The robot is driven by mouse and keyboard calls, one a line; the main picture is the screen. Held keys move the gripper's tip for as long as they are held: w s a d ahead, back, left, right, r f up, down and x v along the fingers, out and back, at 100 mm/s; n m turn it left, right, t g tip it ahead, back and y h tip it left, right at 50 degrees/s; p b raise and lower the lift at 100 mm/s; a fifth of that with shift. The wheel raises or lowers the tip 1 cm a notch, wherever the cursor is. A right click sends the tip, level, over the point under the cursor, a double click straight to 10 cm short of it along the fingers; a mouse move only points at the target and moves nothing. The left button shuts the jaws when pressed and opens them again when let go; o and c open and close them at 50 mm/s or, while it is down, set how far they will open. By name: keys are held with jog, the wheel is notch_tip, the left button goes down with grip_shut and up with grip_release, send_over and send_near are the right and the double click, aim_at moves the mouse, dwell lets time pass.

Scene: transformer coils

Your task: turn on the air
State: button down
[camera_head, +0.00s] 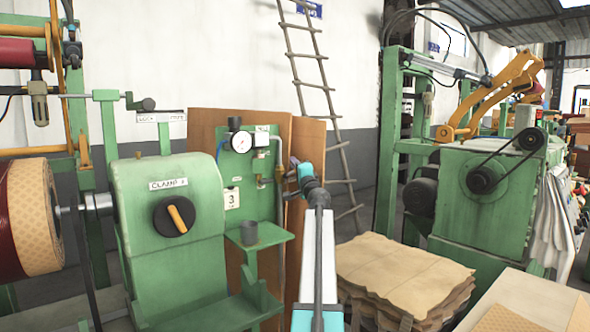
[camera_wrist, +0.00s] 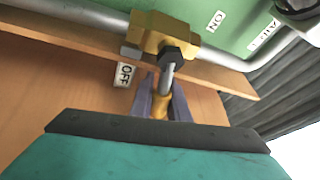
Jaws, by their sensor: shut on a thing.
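A brass air valve (camera_wrist: 165,35) sits on a grey pipe in the wrist view. Its lever (camera_wrist: 160,105), grey at the bend and yellow at the grip, points away from the pipe toward my gripper. My gripper (camera_wrist: 162,92) is shut on the lever, with a finger on each side. An OFF label (camera_wrist: 125,74) is left of the lever, and an ON label (camera_wrist: 215,21) is on the green panel beyond the pipe. In the head view my gripper (camera_head: 292,165) is at the right edge of the green air panel (camera_head: 236,190), and the lever there is hidden or too small to tell.
A pressure gauge (camera_head: 241,141) and a small shelf with a grey cup (camera_head: 248,232) are on the panel. A brown board (camera_head: 215,122) stands behind it. A green machine with a black knob (camera_head: 173,216) is left; stacked sheets (camera_head: 400,268) lie at right.

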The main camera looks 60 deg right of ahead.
jog(key=c, duration=1.7)
grip_release()
jog(key=shift+v, duration=6.95)
jog(key=shift+r, duration=0.1)
